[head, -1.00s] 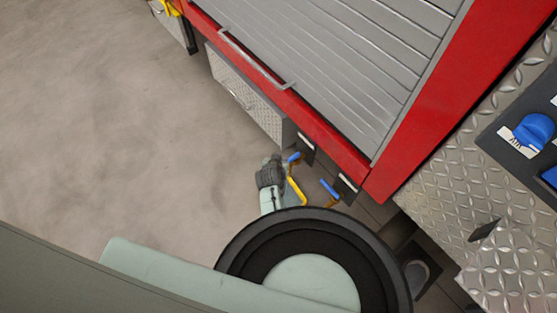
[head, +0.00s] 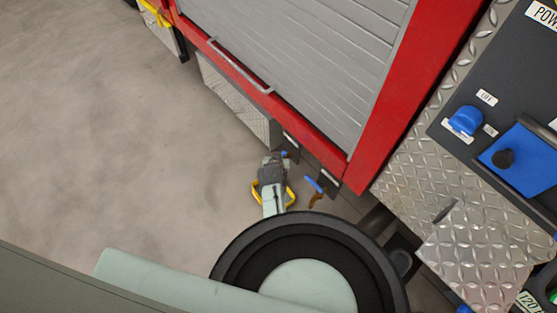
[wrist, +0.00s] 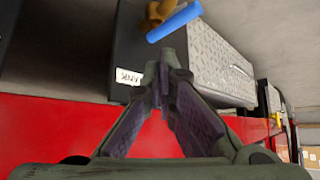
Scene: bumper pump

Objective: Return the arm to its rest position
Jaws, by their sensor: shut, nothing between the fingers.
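My gripper (head: 273,160) is low beside the red truck body, below the grey roller shutter. In the wrist view its dark fingers (wrist: 164,68) meet at the tips, with nothing seen between them. A blue-ended lever (head: 315,185) with an orange-brown stem stands just right of the gripper in the head view. My arm reaches in from the bottom of the head view.
The red truck frame (head: 360,165) and roller shutter (head: 300,60) are close on the right. A diamond-plate box (head: 235,97) lies beyond the gripper. A control panel with blue knobs (head: 466,120) stands at right. The grey floor (head: 90,130) at left is clear.

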